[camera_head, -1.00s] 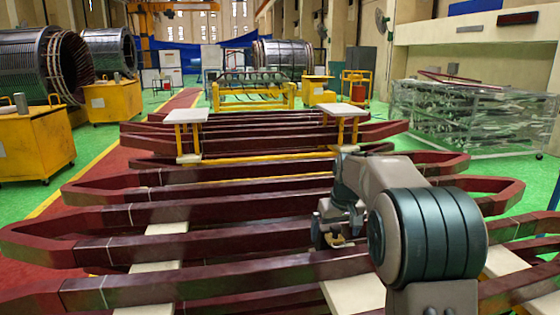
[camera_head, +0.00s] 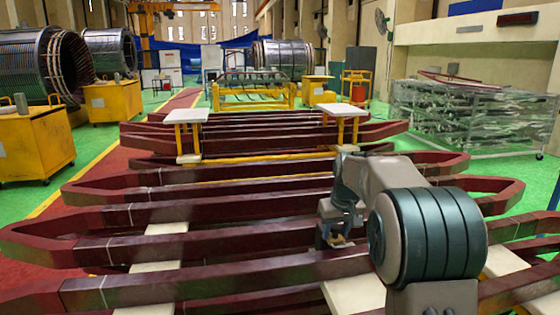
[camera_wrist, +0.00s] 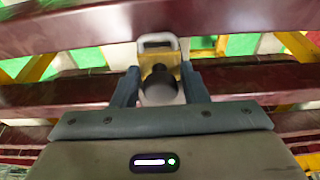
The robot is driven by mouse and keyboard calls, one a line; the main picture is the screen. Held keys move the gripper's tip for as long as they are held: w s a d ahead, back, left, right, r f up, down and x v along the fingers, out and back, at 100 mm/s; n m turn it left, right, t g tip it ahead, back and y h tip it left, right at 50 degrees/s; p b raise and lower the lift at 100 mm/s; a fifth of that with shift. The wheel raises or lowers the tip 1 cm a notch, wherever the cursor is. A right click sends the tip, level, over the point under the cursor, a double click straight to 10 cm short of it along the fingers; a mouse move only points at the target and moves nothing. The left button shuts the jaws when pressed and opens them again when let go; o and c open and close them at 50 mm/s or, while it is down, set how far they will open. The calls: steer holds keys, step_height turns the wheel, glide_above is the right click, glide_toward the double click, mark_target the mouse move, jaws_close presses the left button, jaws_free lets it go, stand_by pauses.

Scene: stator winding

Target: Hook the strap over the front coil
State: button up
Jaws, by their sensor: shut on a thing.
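My gripper (camera_wrist: 157,88) is shut on a small yellow and grey piece with a pale loop (camera_wrist: 158,42) at its far end, which I take to be the strap. In the head view my gripper (camera_head: 335,238) hangs among the dark red coils, right of centre, with most of the strap hidden. The front coil (camera_head: 215,278) is a long dark red bar low in the picture, partly behind my arm. In the wrist view the loop overlaps a dark red bar (camera_wrist: 60,28); I cannot tell whether it touches it.
More dark red coils (camera_head: 270,132) lie in rows behind, on pale supports (camera_head: 150,268). Two small pale-topped yellow stands (camera_head: 185,116) rise among them. A yellow cabinet (camera_head: 38,145) stands at the left and a wrapped rack (camera_head: 470,118) at the right.

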steer(key=shift+s, duration=0.1)
steer(key=shift+s+d+b, duration=0.1)
steer(key=shift+s+b, duration=0.15)
steer(key=shift+b, duration=0.1)
steer(key=s+d+b, duration=0.2)
steer(key=s+b, duration=0.2)
steer(key=s, duration=0.5)
steer(key=s+d+b, duration=0.1)
steer(key=s+b, duration=0.2)
steer(key=s, duration=0.7)
steer(key=shift+d+b, duration=0.4)
stand_by(0.4)
steer(key=shift+s+d+b, duration=0.2)
steer(key=shift+s, duration=0.8)
steer(key=shift+s+d+b, duration=0.2)
steer(key=shift+s+b, duration=0.05)
steer(key=shift+s, duration=0.8)
steer(key=shift+s+d+b, duration=0.2)
steer(key=shift+s, duration=0.8)
steer(key=o, duration=0.6)
steer(key=shift+s, duration=0.25)
steer(key=shift+c, duration=0.2)
steer(key=o, duration=1.3)
steer(key=shift+w, duration=0.1)
steer(key=shift+c, duration=0.2)
